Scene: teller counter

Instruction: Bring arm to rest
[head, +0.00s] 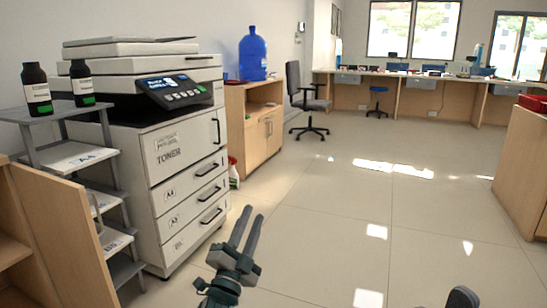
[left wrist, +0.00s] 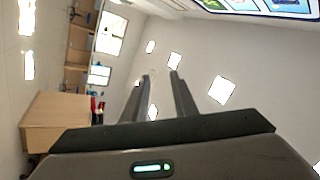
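My left gripper (head: 253,213) is in the lower middle of the head view, raised in front of the printer over the tiled floor. Its two fingers point up and away with a gap between them. The left wrist view shows the same gripper (left wrist: 159,75) with its fingers apart and nothing between them. A dark rounded piece of my own body shows at the bottom right of the head view. My right gripper cannot be made out.
A printer (head: 170,160) and a grey shelf (head: 62,112) with two dark bottles (head: 36,90) stand at the left. A wooden cabinet (head: 240,130) bears a blue water bottle (head: 253,55). A wooden counter (head: 525,165) stands at the right. The floor (head: 350,200) between is clear.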

